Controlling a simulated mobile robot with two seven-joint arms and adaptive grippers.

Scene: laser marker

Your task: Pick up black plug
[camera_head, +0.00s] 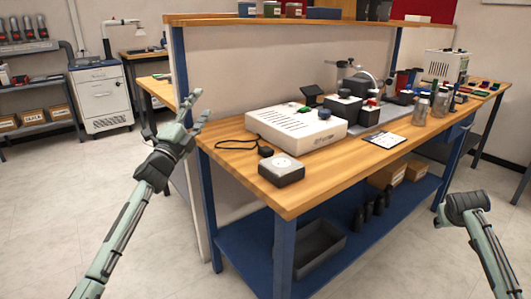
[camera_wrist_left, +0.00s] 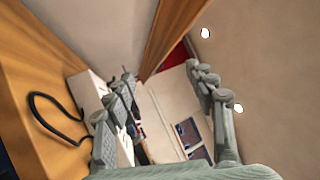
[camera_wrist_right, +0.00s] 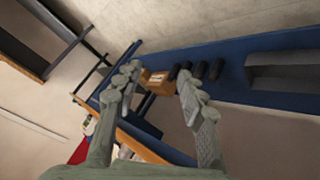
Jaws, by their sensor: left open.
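A small black plug (camera_head: 265,151) lies on the wooden workbench (camera_head: 232,164) near its left end, at the end of a thin black cable (camera_head: 236,143). The cable also shows in the left wrist view (camera_wrist_left: 50,105); the plug is not clear there. My left gripper (camera_head: 200,107) is open and empty, raised beside the bench's left end, up and to the left of the plug. Its spread fingers show in the left wrist view (camera_wrist_left: 161,75). My right gripper (camera_wrist_right: 158,74) is open and empty in the right wrist view, off the bench's front right side, far from the plug.
A white-topped box (camera_head: 281,168) sits at the near bench corner, close to the plug. A larger white unit (camera_head: 296,128) stands behind it. An upper shelf (camera_head: 300,20) and back panel (camera_head: 260,65) border the bench. A blue lower shelf (camera_head: 240,243) holds a grey bin.

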